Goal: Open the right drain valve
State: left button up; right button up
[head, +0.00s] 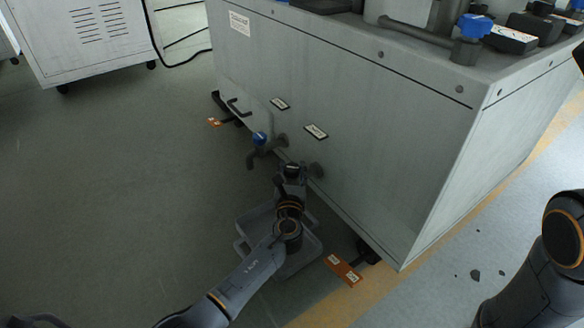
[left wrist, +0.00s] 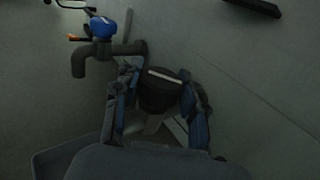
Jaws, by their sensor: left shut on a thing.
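The right drain valve (head: 316,170) sticks out low on the front of the grey machine cabinet (head: 350,110). My left gripper (head: 290,173) is at its outer end, shut on the valve's dark knob. In the left wrist view the dark round knob (left wrist: 162,92), with a pale line across its top, sits between the two fingers of the left gripper (left wrist: 158,80). The valve's spout is mostly hidden by the gripper. The left drain valve (head: 260,139) has a blue knob and stands free beside it; it also shows in the left wrist view (left wrist: 103,27). My right gripper is not in view.
A grey tray (head: 312,236) lies on the floor under the valves, partly behind my left arm. Orange foot plates (head: 343,270) stick out at the cabinet's base. Two small labels (head: 316,131) sit above the valves. A white wheeled cabinet (head: 85,40) stands back left. Floor at left is clear.

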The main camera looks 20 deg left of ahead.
aim_at(292, 167)
pick_arm(q)
jog(key=shift+n+g+y+b, duration=0.15)
jog(key=shift+n+g+y, duration=0.6)
jog(key=shift+n+y, duration=0.6)
jog(key=shift+n+g+y+b, duration=0.15)
jog(key=shift+n+g+y, duration=0.65)
jog(key=shift+y, duration=0.95)
jog(key=o, duration=1.2)
jog(key=shift+c, duration=0.2)
notch_tip(292, 167, up, 10)
jog(key=shift+f, duration=0.1)
